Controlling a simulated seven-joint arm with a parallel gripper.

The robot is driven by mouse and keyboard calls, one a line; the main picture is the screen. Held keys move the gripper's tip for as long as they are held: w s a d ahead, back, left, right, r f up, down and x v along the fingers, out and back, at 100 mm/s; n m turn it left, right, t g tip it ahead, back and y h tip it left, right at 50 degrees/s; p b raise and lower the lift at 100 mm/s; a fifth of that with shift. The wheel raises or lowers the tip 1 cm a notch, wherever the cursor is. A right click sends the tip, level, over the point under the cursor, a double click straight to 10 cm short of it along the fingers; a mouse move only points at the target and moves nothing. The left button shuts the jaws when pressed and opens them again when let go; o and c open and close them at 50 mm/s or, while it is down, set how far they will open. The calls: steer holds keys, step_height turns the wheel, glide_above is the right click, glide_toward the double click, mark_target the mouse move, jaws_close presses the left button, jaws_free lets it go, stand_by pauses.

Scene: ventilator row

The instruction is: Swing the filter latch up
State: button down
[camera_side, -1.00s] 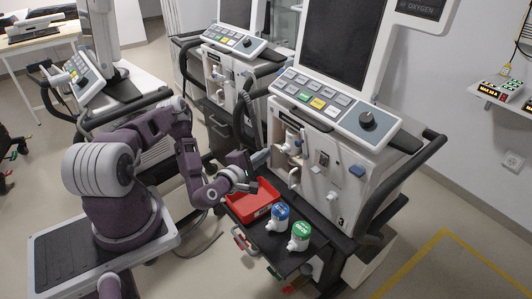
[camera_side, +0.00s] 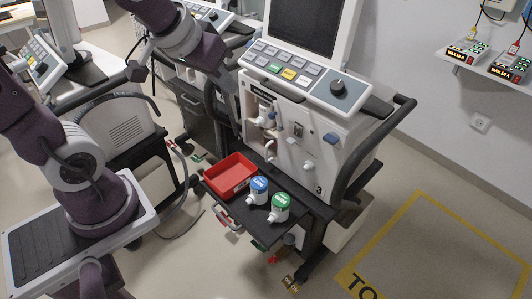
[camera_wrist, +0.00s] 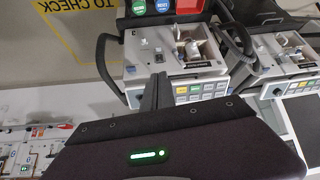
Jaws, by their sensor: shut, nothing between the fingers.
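The ventilator (camera_side: 300,165) stands in the middle of the side view. Its front has an open bay with a white fitting (camera_side: 266,121), and a small grey-blue lever (camera_side: 279,120) stands roughly upright at the bay's right edge. It looks like the filter latch, but it is too small to be sure. The same bay shows upside down in the wrist view (camera_wrist: 203,50). My gripper (camera_wrist: 156,92) is shut and empty. In the side view my gripper (camera_side: 138,70) is raised at the upper left, well clear of the ventilator.
A red tray (camera_side: 231,175), a blue-topped cup (camera_side: 258,190) and a green-topped cup (camera_side: 279,208) are on the ventilator's black shelf (camera_side: 235,207). A black side rail (camera_side: 385,135) curves at the right. Another ventilator stands behind. Yellow-marked floor at the right is clear.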

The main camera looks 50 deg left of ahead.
steer(key=s+d+r+m+g+h, duration=0.1)
steer(key=s+d, duration=0.1)
steer(key=s, duration=0.5)
steer(key=s+d+r+m, duration=0.2)
steer(key=s, duration=0.4)
steer(key=w+a+g+h, duration=0.2)
steer(key=w+a, duration=0.1)
steer(key=w, duration=1)
steer(key=w+a+f+h, duration=0.2)
steer(key=w+a+f, duration=0.2)
steer(key=w+a, duration=0.5)
steer(key=w+a+f+t+h, duration=0.1)
steer(key=w+a+f, duration=0.3)
steer(key=a+f, duration=0.4)
steer(key=w+a+f+h, duration=0.1)
steer(key=w+a+f, duration=0.4)
steer(key=a+f, duration=0.35)
steer(key=w+d+f, duration=0.4)
steer(key=d+f, duration=0.3)
steer(key=d, duration=0.1)
steer(key=shift+r, duration=0.1)
